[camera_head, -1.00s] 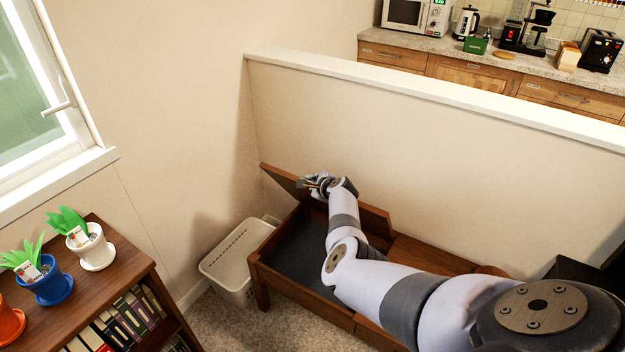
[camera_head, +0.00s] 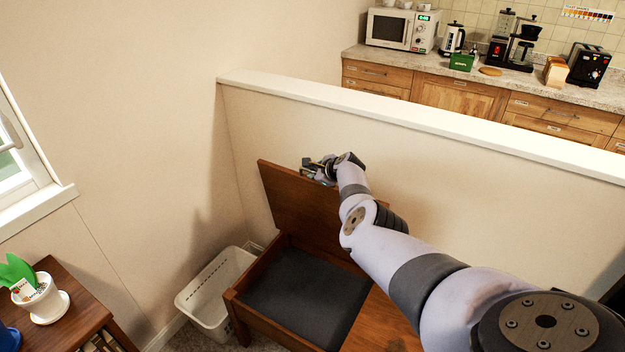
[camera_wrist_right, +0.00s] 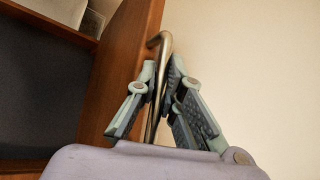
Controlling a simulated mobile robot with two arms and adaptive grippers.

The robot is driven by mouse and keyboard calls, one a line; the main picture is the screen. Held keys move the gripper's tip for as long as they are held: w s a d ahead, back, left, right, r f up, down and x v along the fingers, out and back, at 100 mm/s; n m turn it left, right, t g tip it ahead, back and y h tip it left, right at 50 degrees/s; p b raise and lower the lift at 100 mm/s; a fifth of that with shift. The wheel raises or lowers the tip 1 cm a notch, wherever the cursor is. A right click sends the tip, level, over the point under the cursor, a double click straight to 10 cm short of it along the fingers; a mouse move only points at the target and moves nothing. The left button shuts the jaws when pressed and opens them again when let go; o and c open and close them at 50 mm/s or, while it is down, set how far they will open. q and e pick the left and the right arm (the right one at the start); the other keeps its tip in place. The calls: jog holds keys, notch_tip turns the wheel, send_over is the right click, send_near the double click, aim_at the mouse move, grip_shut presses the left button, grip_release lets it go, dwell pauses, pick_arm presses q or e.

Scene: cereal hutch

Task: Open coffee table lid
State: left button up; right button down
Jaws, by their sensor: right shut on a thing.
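The coffee table (camera_head: 372,330) is brown wood and stands against the low partition wall. Its lid (camera_head: 300,208) is raised and stands steeply tilted, close to upright. The open compartment has a dark grey floor (camera_head: 305,292) and looks empty. My right gripper (camera_head: 318,168) is at the lid's upper edge. In the right wrist view the gripper (camera_wrist_right: 163,95) is shut on a metal handle (camera_wrist_right: 158,80) that runs along the lid's wooden face (camera_wrist_right: 125,70). Part of the handle is hidden between the fingers. My left gripper is not in view.
A white perforated basket (camera_head: 212,292) stands left of the table. A low partition wall (camera_head: 420,160) rises close behind the lid. A bookshelf with a potted plant (camera_head: 42,296) is at the lower left. A kitchen counter (camera_head: 480,82) lies beyond the partition.

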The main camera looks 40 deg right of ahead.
dwell(0.3)
jog(key=c, duration=1.7)
grip_release()
jog(key=shift+v, duration=6)
